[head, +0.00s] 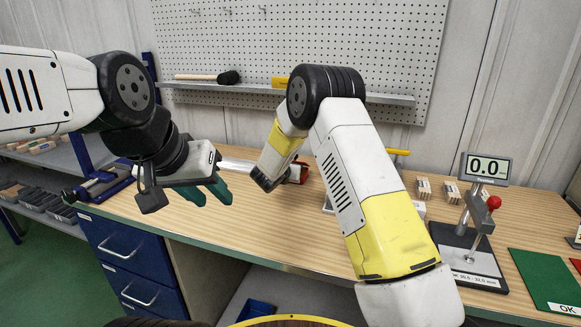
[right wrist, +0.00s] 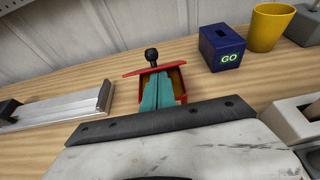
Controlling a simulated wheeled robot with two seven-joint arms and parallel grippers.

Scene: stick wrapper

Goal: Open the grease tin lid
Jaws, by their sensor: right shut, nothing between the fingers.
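The grease tin (right wrist: 181,99) is a small red box with a tan inside, on the wooden bench in the right wrist view. Its red lid (right wrist: 131,73), with a black knob (right wrist: 151,56), shows raised along the far side, and the tan inside is visible. My right gripper (right wrist: 158,80) is shut and empty, its teal fingers over the tin's opening; I cannot tell whether they touch the lid. In the head view only a red part of the tin (head: 303,173) shows beside my right wrist. My left gripper (head: 213,200) is open and empty, left of the tin.
A metal rail (right wrist: 60,112) lies left of the tin. A blue GO box (right wrist: 222,47) and a yellow cup (right wrist: 270,27) stand to its right. A gauge stand (head: 468,258) and a green OK mat (head: 540,277) are at the bench's right. The front bench strip is clear.

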